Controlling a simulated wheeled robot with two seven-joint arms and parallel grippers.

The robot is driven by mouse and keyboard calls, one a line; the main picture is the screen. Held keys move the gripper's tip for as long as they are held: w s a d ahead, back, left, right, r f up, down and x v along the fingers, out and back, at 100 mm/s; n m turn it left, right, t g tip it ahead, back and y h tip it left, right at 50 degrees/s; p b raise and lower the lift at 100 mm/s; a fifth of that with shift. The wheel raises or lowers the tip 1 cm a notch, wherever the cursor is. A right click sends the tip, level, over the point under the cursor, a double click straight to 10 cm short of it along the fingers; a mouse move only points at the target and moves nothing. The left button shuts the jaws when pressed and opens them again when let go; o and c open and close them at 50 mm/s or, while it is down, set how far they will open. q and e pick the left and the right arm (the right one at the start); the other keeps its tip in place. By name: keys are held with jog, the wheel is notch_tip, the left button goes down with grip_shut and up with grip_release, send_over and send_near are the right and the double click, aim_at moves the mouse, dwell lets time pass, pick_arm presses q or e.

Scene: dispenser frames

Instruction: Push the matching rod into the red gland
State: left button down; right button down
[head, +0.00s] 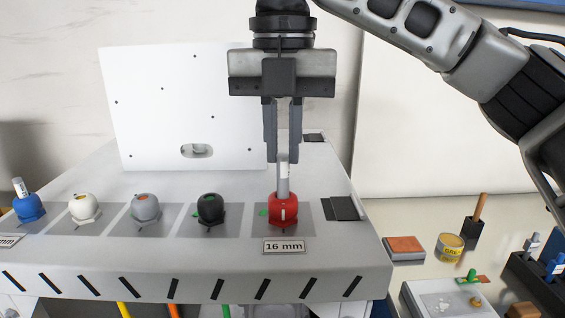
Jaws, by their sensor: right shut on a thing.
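The red gland (284,213) stands on a grey square at the right end of the row, behind a "16 mm" label (284,247). A grey rod (283,182) with a white tag stands upright with its lower end at the top of the red gland. How deep it sits inside is hidden. My right gripper (283,158) points straight down above the gland, shut on the rod's upper part. My left gripper is not in view.
Blue (29,207), white (84,207), grey (146,207) and black (210,208) glands stand left of the red one; the blue one holds a rod. A white panel (150,90) stands behind. A yellow tin (450,247) and small items lie on the right-hand surface.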

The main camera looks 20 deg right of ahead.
aim_at(283, 154)
jog(key=shift+f, duration=1.45)
jog(key=shift+f, duration=0.15)
jog(key=c, duration=1.4)
grip_release()
jog(key=shift+c, duration=0.2)
notch_tip(283, 154, up, 12)
jog(key=shift+r, duration=0.2)
